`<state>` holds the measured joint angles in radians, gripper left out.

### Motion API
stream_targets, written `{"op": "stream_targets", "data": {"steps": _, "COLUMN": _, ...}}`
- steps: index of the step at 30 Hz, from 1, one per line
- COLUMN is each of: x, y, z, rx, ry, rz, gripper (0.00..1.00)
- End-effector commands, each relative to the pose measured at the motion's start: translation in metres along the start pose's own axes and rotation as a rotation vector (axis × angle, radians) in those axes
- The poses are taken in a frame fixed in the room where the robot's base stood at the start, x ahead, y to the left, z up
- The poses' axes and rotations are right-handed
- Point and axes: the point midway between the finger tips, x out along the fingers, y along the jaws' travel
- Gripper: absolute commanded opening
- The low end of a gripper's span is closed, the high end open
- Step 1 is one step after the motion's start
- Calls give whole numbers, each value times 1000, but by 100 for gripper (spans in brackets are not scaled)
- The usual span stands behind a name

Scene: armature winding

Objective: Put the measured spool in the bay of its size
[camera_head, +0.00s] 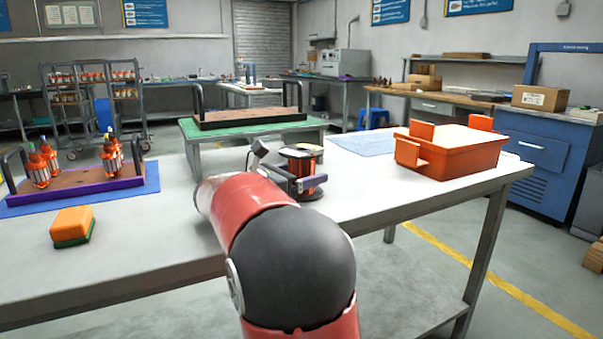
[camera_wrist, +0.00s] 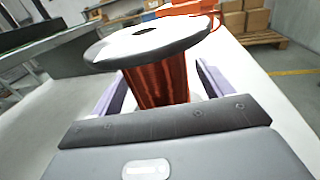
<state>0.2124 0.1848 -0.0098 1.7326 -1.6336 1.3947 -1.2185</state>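A spool (camera_head: 303,172) wound with copper-coloured wire, with dark-rimmed flanges, stands upright on the white table. In the wrist view the spool (camera_wrist: 158,80) fills the space between the fingers, its pale top flange nearest the camera. My gripper (camera_head: 310,184) is low over the table with its purple fingers on both sides of the wound core, below the top flange. In the wrist view my gripper (camera_wrist: 160,88) shows a gap between the core and the right finger. No marked size bay can be made out.
An orange bin (camera_head: 465,150) with raised blocks stands at the table's right. A purple-edged tray (camera_head: 90,190) with armatures is at the left, near an orange-and-green sponge (camera_head: 72,226). A black-edged tray (camera_head: 250,120) rests on the green-topped table (camera_head: 200,132) behind.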

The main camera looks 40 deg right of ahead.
Motion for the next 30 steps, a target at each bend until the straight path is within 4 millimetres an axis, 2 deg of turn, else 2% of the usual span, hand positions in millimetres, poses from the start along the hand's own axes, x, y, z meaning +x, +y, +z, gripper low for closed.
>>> {"op": "stream_targets", "data": {"steps": 2, "x": 0, "y": 0, "z": 0, "rx": 0, "ry": 0, "rz": 0, "gripper": 69}}
{"op": "stream_targets", "data": {"steps": 18, "x": 0, "y": 0, "z": 2, "rx": 3, "ry": -3, "rz": 0, "gripper": 0}}
{"op": "stream_targets", "data": {"steps": 25, "x": 0, "y": 0, "z": 3, "rx": 3, "ry": -2, "rz": 0, "gripper": 0}}
{"op": "stream_targets", "data": {"steps": 30, "x": 0, "y": 0, "z": 11, "rx": 4, "ry": -3, "rz": 0, "gripper": 0}}
